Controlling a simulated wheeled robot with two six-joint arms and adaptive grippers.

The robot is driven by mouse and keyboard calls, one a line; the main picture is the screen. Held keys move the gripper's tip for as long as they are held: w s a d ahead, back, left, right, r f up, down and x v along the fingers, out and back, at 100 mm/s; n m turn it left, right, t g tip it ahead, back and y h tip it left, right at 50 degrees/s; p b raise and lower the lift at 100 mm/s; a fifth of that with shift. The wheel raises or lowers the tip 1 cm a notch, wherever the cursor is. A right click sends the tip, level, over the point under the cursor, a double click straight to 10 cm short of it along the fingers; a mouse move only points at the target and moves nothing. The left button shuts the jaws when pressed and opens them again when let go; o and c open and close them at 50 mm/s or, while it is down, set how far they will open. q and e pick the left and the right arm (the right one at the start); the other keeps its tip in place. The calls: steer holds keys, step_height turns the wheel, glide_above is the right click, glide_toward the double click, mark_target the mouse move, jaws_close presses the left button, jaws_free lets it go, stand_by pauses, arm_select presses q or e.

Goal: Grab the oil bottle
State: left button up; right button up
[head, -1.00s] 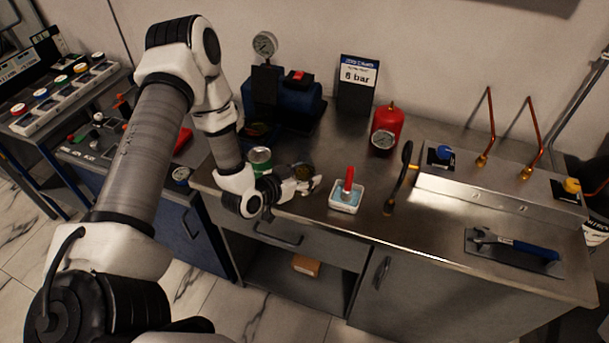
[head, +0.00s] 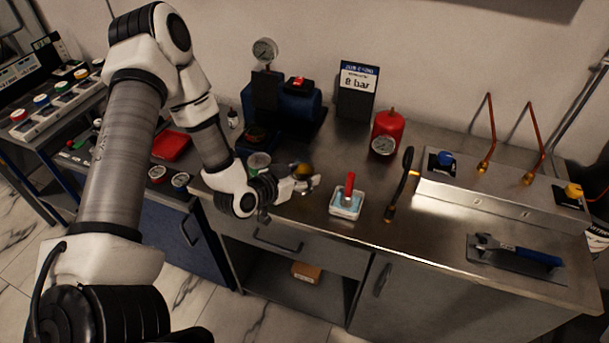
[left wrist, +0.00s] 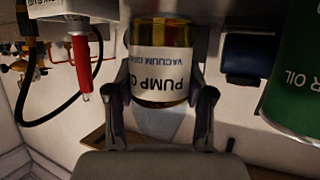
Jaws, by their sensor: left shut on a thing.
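The oil bottle (head: 303,170) holds amber oil and is near the front of the bench, mostly hidden behind my left gripper (head: 301,184) in the head view. In the left wrist view the bottle (left wrist: 160,62) shows an upside-down white label with "PUMP" and "VACUUM". My left gripper (left wrist: 164,92) is shut on it, one finger on each side. I cannot tell whether the bottle touches the bench. My right gripper is not in view.
A green can (head: 259,161) stands left of the bottle, close to my left arm; its label ends in "OIL" in the wrist view (left wrist: 296,75). A white tray (head: 345,209) with a red-handled tool is just right. A red tank (head: 387,128) stands behind.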

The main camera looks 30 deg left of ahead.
arm_select(q)
steer(key=s, duration=0.2)
steer(key=s+d, duration=0.1)
steer(key=s, duration=0.1)
steer(key=s+b, duration=0.1)
steer(key=s, duration=0.1)
steer(key=shift+d+r, duration=0.15)
steer(key=shift+d, duration=0.2)
steer(key=s+d+r+p, duration=0.1)
steer(key=s+d+p, duration=0.1)
steer(key=s+p, duration=0.5)
steer(key=shift+s+d+p, duration=0.2)
steer(key=shift+s+p, duration=0.1)
steer(key=shift+s, duration=0.25)
